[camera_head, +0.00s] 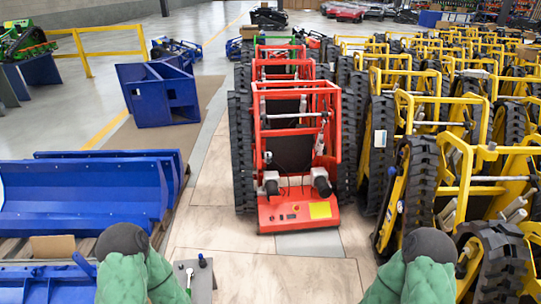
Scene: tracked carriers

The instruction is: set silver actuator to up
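A small grey panel (202,284) stands at the bottom, just right of my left arm. It carries a short lever with a silver-white tip (189,271) and a dark knob (202,261) beside it. The lever looks upright, but it is too small to tell its exact position. A silver cylinder (321,141) also shows on the red tracked carrier (298,213); I cannot tell which of these is the silver actuator. Only the green and dark grey links of my arms show, at the bottom. Neither gripper can be seen.
Rows of yellow tracked carriers (463,187) crowd the right. Blue metal buckets (85,196) lie at the left, with a blue frame (160,95) behind them. A yellow railing (110,53) stands further back. Bare wooden floor (262,278) lies in front of the red carrier.

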